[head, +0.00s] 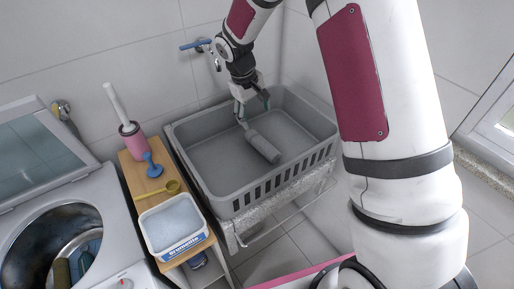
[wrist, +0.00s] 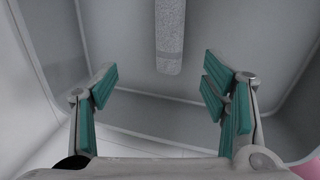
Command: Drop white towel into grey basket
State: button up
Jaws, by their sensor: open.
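The grey basket (head: 208,180) is a wide slotted plastic tub below my arm, and its grey floor and walls fill most of the wrist view (wrist: 110,50). A pale grey speckled roll, which looks like the towel (head: 263,147), lies inside on the basket floor, and it also shows at the top middle of the wrist view (wrist: 169,40). My gripper (head: 254,108) points down over the back part of the basket. Its teal-padded fingers (wrist: 160,88) are spread wide with nothing between them. The roll is apart from the fingers in the wrist view.
The basket rests on a stone sink (head: 250,218). A wooden stand (head: 150,183) at left holds a pink brush holder (head: 134,141), blue scoop (head: 153,168), yellow scoop (head: 170,187) and powder tub (head: 173,222). A washing machine (head: 110,200) is farther left; a blue-handled tap (head: 196,44) is behind.

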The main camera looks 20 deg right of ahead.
jog(key=v, duration=0.8)
jog(key=shift+r, duration=0.35)
jog(key=shift+a, duration=0.1)
jog(key=s+d+r+m+t+y, duration=0.1)
jog(key=s+d+r+m+t, duration=0.15)
jog(key=s+r, duration=1.2)
jog(key=s+d+r+m+t+y, duration=0.1)
jog(key=s+t, duration=0.1)
jog(key=s, duration=1.4)
jog(key=shift+s+m+y, duration=0.3)
jog(key=shift+m, duration=0.05)
